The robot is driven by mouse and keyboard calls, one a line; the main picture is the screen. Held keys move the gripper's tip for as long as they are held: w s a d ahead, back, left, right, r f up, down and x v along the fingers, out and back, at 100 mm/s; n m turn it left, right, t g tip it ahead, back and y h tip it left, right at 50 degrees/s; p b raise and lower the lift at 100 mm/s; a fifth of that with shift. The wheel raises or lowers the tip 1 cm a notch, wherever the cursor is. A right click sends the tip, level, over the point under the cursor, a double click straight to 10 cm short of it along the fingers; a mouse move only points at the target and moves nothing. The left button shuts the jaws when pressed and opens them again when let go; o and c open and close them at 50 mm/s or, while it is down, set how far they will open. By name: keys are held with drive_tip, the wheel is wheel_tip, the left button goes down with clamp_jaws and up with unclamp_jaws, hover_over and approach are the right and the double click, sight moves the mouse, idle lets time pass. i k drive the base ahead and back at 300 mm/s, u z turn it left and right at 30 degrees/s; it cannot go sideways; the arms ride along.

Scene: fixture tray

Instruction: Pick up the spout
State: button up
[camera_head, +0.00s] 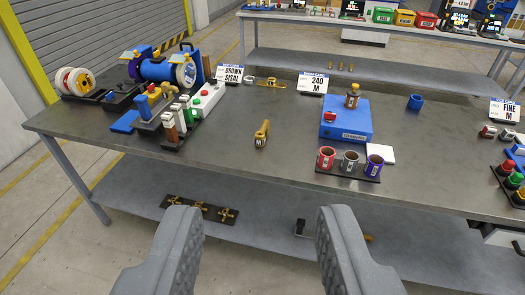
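A small brass curved piece (262,134), which looks like the spout, stands alone near the middle of the grey workbench (235,155). It seems upright and nothing touches it. My gripper (260,213) shows at the bottom of the view with its two grey fingers wide apart. Nothing is between the fingers. The gripper is nearer to me than the bench, and the brass piece lies beyond the gap between the fingertips.
Left of the brass piece are bottles (171,128) and a green-and-white box (208,98). A blue box (346,119) and several cups on a dark tray (347,172) are to its right. The bench around it is clear. A lower shelf (270,240) holds brass parts.

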sight(263, 131)
drive_tip(key=z, duration=0.05)
drive_tip(key=k, duration=0.5)
drive_tip(key=u, duration=0.65)
drive_tip(key=i, duration=1.45)
drive_tip(key=z, duration=0.35)
drive_tip(key=i, duration=1.1)
drive_tip(key=z, duration=0.75)
